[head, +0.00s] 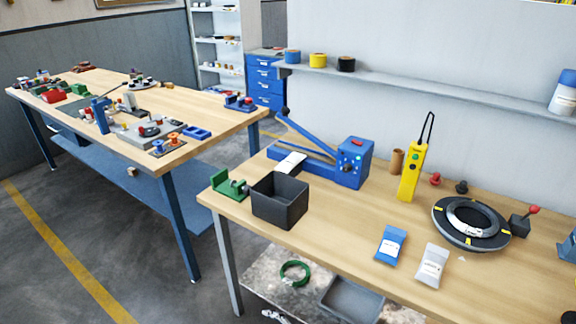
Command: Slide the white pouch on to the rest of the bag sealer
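The white pouch (432,263) lies flat on the wooden bench near its front edge, beside a blue pouch (390,245). The blue bag sealer (352,165) stands farther back to the left, with its long blue lever arm (312,134) raised toward the left. A white flat piece (291,163) sits at the sealer's front left. I cannot tell whether it is the rest itself or something lying there. The white pouch is apart from the sealer. Neither of my grippers is in view.
A black open bin (280,200) and a green fixture (229,185) stand in front of the sealer. A yellow handheld device (412,172) stands upright right of the sealer. The bench between bin and pouches is clear.

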